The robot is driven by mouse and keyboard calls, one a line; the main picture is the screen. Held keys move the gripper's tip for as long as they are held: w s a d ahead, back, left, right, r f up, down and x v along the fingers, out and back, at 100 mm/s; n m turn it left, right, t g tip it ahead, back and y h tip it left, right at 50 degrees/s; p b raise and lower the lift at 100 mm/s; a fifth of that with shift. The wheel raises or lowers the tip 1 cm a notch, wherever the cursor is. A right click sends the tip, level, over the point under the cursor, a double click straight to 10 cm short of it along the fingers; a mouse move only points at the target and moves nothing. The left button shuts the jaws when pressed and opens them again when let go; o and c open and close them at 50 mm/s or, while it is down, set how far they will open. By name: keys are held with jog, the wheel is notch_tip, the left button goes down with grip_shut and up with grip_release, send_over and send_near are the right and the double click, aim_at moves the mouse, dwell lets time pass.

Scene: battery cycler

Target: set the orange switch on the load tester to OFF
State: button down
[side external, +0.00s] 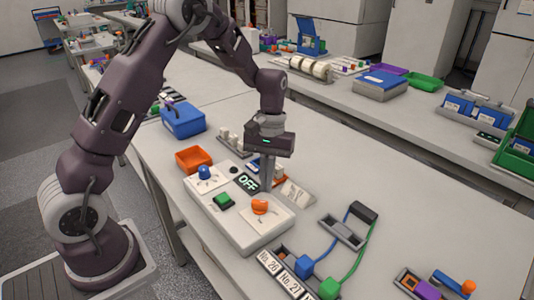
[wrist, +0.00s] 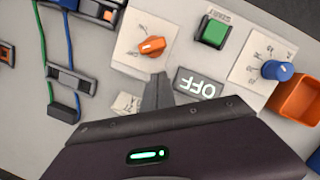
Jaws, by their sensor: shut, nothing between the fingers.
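The load tester (side external: 242,235) is a pale box on the bench. Its orange switch (side external: 260,207) is a rotary knob at the panel's right end; it also shows in the wrist view (wrist: 152,46). The small display (side external: 247,182) reads OFF, and it shows upside down in the wrist view (wrist: 199,83). My gripper (side external: 267,188) points down just behind the orange switch, beside the display. Its fingers are shut and empty. In the wrist view the fingertips (wrist: 158,76) are close to the orange switch, with a small gap visible between them.
The panel also has a green button (side external: 223,200) and a blue knob (side external: 204,172). An orange bin (side external: 194,160) stands behind the left end. Cables with blue and green plugs (side external: 329,288) lie to the right. A small tilted card (side external: 297,194) stands behind the tester.

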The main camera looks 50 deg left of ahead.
jog(key=a+v, duration=0.1)
jog(key=v, duration=0.9)
jog(key=shift+w, duration=0.4)
jog(key=shift+r, duration=0.1)
jog(key=s+d+r+m+t, duration=0.45)
jog(key=s+r, duration=0.65)
jog(key=s, duration=0.3)
jog(key=s+d+f+m+t+y, duration=0.1)
jog(key=s+d+m+t, duration=0.1)
jog(key=s, duration=0.9)
jog(key=shift+s+f+t, duration=0.35)
jog(key=shift+t, duration=0.3)
jog(key=c, duration=2.1)
grip_release()
jog(key=shift+d, duration=0.1)
